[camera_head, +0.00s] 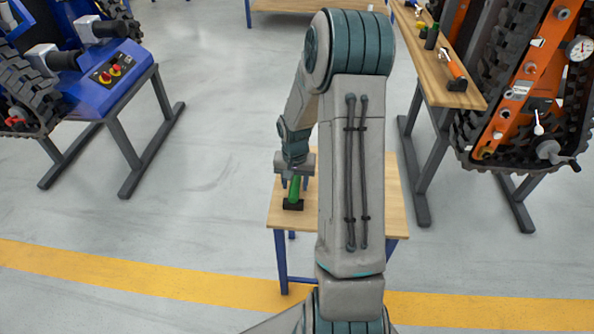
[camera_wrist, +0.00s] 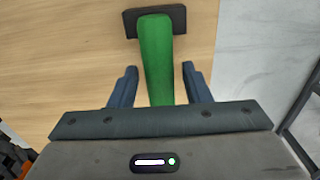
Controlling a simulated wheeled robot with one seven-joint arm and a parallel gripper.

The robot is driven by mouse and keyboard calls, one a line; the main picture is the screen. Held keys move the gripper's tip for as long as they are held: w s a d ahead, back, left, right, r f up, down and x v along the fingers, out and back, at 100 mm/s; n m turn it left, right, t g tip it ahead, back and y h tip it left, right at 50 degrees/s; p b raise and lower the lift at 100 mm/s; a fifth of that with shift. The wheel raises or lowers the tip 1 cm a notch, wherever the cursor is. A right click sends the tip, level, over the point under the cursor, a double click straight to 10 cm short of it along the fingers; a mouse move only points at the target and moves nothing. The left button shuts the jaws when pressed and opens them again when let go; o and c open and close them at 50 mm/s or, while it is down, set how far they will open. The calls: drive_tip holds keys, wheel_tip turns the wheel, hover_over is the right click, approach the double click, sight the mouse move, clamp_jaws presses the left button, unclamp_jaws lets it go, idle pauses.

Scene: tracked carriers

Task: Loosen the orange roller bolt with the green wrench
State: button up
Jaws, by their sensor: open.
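The green wrench (camera_head: 295,188) stands up from a small black base (camera_head: 293,204) on a low wooden table (camera_head: 281,215). My gripper (camera_head: 294,182) is over the table at the wrench. In the wrist view the green handle (camera_wrist: 156,60) passes between the two open fingers of my gripper (camera_wrist: 160,82), with a gap on each side, and the dark base (camera_wrist: 180,14) lies at its far end. The orange tracked carrier (camera_head: 515,95) is at the right on a stand. I cannot make out which of its fittings is the roller bolt.
A blue tracked carrier (camera_head: 108,70) is on a stand at the left. Grey floor (camera_head: 210,120) is clear between the left stand and the low table.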

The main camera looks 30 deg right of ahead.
clamp_jaws()
drive_tip(key=shift+r+p, duration=2.55)
drive_tip(key=shift+r, duration=1)
wheel_tip(320, 180, up, 8)
drive_tip(key=p, duration=0.6)
drive_tip(key=s+b, duration=0.7)
drive_tip(key=s, duration=1.3)
